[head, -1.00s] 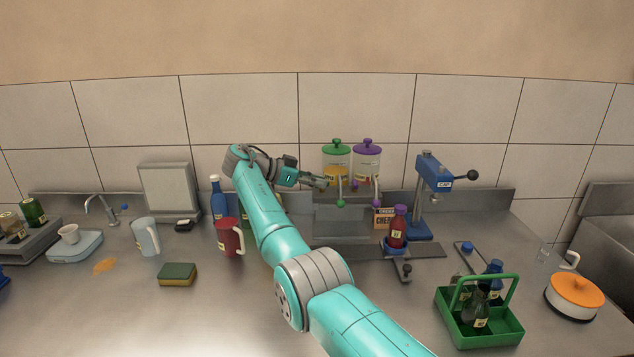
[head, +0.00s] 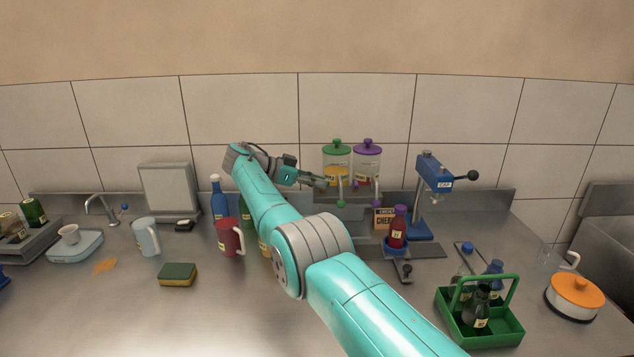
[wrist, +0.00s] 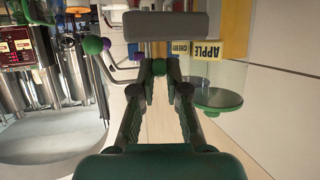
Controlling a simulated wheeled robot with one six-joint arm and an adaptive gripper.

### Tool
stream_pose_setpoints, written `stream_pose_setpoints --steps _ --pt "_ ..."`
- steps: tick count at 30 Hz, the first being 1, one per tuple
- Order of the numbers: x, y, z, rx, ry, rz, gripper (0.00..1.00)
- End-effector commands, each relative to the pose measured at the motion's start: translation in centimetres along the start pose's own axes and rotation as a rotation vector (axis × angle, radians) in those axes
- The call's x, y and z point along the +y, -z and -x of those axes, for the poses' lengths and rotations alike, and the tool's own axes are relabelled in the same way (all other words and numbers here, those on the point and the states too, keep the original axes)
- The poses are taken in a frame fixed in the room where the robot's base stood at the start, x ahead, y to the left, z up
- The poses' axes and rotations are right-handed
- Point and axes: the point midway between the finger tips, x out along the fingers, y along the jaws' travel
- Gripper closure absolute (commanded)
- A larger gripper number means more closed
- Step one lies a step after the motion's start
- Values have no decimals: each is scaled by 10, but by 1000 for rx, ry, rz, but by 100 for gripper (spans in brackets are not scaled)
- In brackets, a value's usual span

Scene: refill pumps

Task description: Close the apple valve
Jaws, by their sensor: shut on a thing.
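The apple dispenser (head: 337,160) is a clear jar with a green lid and orange contents, at the back centre in the head view. Its APPLE label (wrist: 207,50) and green lid (wrist: 217,100) show at the right in the wrist view. A thin metal rod with a green ball (head: 341,204) hangs at its front. My gripper (head: 326,183) is at the front left of this jar. In the wrist view its fingertips (wrist: 158,68) are closed together on a small part of the apple valve, mostly hidden between the fingers.
A purple-lidded jar (head: 367,160) stands close on the right, with a purple ball (head: 376,203) below it. A blue capping press (head: 433,190) and a red bottle (head: 398,228) are further right. A red jug (head: 230,238) and blue bottle (head: 218,200) stand left of my arm.

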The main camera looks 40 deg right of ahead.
Motion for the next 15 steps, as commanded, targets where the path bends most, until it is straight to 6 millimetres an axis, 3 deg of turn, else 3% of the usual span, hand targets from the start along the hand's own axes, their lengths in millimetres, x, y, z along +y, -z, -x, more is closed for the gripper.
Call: stream_pose_setpoints --steps 4,6,8,15 --pt "2 -5 -2 -2 -7 8 100" --pt "2 -5 -2 -3 -7 8 74" --pt "1 -5 -2 -2 -6 8 61" --pt "1 -2 -1 -1 -3 4 61"
